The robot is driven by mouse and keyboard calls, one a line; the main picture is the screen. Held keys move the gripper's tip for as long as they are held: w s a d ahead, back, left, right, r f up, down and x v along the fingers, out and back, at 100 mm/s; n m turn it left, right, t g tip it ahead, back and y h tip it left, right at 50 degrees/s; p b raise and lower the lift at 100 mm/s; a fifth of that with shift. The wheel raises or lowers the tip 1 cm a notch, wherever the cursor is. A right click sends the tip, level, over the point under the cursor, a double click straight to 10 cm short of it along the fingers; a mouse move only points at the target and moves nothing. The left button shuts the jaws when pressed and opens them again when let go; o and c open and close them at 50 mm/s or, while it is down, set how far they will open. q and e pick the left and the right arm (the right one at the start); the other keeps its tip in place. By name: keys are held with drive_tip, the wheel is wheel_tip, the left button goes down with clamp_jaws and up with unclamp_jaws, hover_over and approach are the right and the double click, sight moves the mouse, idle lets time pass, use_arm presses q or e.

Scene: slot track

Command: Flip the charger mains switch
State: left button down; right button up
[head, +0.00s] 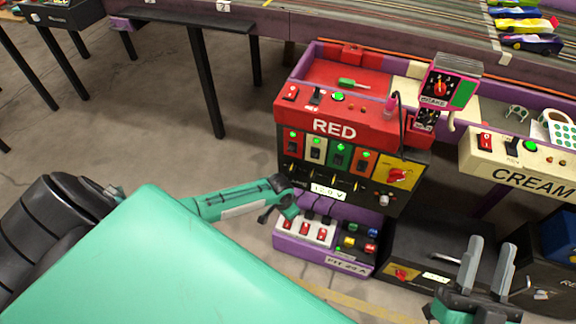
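The charger is the black panel (345,180) below the red "RED" box, with several coloured bays in a row. At its right end a red rotary switch (399,174) sits on a yellow plate; nothing covers it. I cannot tell from a label whether this is the mains switch. My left arm reaches in from the left, and its hand (283,200) is at the charger's lower left, just above the purple power strip; its fingers are too small to tell apart. My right gripper (490,250) is at the lower right, fingers up, open and empty, apart from the panel.
The purple power strip (283,250) below carries several red rockers, plugs and coloured buttons. A black box (455,245) with another red rotary knob (402,274) stands right of it. The red box (360,128) and cream box (475,160) jut out above. Open floor lies left.

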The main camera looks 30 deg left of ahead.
wheel_tip(320, 180, down, 8)
drive_tip(key=a+g+p, duration=0.1)
drive_tip(key=a+g, duration=0.1)
drive_tip(key=g, duration=0.2)
drive_tip(key=shift+a+r+g+p, duration=0.2)
drive_tip(key=shift+g+p, duration=0.1)
drive_tip(key=shift+g, duration=0.1)
drive_tip(key=shift+w, duration=0.1)
